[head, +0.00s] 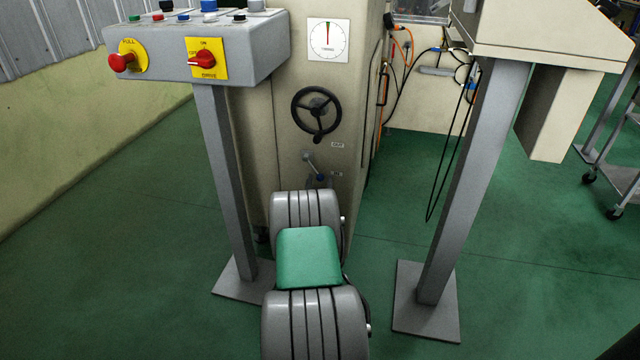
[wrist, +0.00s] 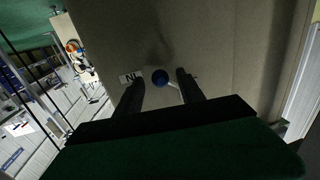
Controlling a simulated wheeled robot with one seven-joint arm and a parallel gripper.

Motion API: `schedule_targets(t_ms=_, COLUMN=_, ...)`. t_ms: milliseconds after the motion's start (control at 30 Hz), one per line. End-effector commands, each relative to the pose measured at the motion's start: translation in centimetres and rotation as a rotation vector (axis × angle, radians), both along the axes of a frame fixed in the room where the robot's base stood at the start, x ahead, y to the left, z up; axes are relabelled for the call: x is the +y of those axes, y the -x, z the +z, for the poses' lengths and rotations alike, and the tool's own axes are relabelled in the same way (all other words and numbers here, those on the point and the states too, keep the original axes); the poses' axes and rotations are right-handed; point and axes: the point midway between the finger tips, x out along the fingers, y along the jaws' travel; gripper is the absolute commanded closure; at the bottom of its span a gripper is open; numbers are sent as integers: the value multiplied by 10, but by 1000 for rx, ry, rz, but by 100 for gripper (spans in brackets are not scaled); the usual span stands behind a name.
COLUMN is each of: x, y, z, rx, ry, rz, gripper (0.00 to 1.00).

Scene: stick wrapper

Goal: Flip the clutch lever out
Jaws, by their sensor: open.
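My gripper (wrist: 157,82) is open, one dark finger on each side of the knob. I cannot tell whether either finger touches it. In the head view my gripper (head: 319,183) is small and partly hidden by my arm.
The handwheel (head: 317,113) is just above the lever, with an OUT label (head: 337,145) between their heights at the right. A control box (head: 200,50) on a post stands at the left. Another grey post (head: 470,185) stands at the right.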

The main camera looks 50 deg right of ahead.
Motion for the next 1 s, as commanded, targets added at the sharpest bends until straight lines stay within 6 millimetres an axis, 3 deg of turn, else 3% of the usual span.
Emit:
schedule_targets(t_ms=133, x=-15, y=-10, z=-2, rx=0, ry=-1, rz=0, gripper=54)
schedule_targets(t_ms=400, x=-18, y=-13, z=0, rx=1, ry=0, rz=1, gripper=54)
schedule_targets(t_ms=1000, x=-18, y=-12, z=0, rx=1, ry=-1, rz=1, gripper=100)
